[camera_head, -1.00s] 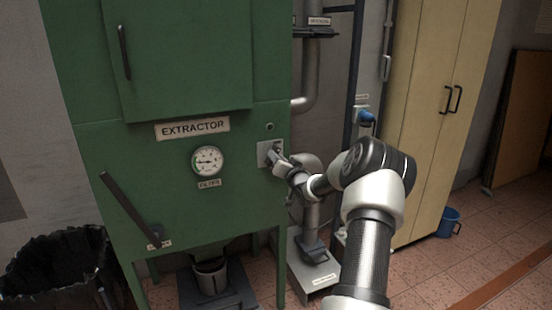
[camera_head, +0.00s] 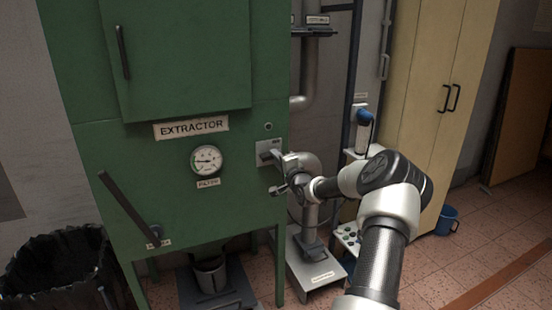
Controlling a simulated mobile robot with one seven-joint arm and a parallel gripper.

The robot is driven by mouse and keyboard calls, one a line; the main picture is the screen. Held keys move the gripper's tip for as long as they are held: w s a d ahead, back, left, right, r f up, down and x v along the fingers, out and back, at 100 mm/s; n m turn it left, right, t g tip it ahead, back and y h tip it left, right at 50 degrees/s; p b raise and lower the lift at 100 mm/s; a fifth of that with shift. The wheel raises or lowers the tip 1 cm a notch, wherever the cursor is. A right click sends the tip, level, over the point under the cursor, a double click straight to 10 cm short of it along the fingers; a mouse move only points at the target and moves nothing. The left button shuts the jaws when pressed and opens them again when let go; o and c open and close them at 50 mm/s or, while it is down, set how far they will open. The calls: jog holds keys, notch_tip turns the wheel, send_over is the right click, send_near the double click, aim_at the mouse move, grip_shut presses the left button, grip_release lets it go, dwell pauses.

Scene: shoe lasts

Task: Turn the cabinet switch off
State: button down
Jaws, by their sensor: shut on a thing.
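The cabinet is the tall green extractor cabinet (camera_head: 150,195). Its switch (camera_head: 265,152) is a light plate with a dark handle on the right of the front, right of the round gauge. My gripper (camera_head: 277,160) is at the plate from the right, shut on the switch handle. The gripper partly covers the handle, and its exact angle is too small to tell.
A round gauge (camera_head: 206,160) and a long dark lever (camera_head: 128,208) are on the cabinet front. A grey pipe (camera_head: 309,75) runs behind my arm. A black bin (camera_head: 60,268) stands at lower left, a yellow locker (camera_head: 432,110) at right.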

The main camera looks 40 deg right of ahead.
jog(key=shift+m, duration=0.7)
jog(key=shift+f+m, duration=0.1)
jog(key=shift+m, duration=0.2)
jog(key=c, duration=1.7)
grip_release()
jog(key=shift+s, duration=0.1)
jog(key=p+v, duration=0.1)
jog(key=v, duration=1.6)
jog(key=shift+s+p, duration=0.15)
jog(key=shift+p, duration=0.15)
